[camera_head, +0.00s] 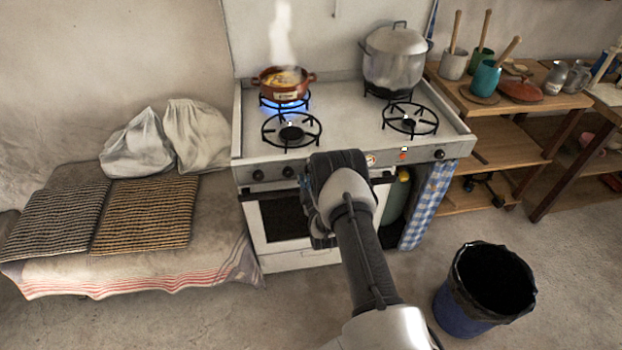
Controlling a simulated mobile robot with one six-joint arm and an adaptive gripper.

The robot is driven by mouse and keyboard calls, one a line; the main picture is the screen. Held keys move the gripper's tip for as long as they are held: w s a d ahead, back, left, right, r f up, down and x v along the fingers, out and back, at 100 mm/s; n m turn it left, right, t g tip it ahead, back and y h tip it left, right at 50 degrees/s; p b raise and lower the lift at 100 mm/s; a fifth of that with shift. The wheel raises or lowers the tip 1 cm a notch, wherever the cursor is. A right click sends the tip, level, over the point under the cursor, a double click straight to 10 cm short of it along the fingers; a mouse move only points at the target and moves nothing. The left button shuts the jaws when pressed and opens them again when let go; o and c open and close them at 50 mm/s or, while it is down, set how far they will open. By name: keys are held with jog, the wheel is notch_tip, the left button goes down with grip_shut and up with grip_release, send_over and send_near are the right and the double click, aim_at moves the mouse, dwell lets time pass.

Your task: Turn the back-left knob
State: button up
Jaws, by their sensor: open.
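The white stove (352,105) stands against the back wall. Its front panel has two dark knobs at the left, an outer one (258,175) and an inner one (288,171), and a dark knob (439,154) at the right. Part of the panel between them is hidden by my arm. The back-left burner is lit with a blue flame (284,103) under a brown pot (284,84) of steaming food. My gripper (312,195) is open in front of the stove, just right of and below the inner left knob. Its fingertips are hard to make out, and no contact with a knob shows.
A large lidded pot (393,62) stands on the back-right burner. The front burners are empty. A checked cloth (428,203) hangs at the stove's right front. A cushioned bench (150,230) is at left. A bin (484,290) stands on the floor at right.

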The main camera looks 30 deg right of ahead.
jog(key=v, duration=1.1)
jog(key=shift+s, duration=0.4)
jog(key=shift+a, duration=0.1)
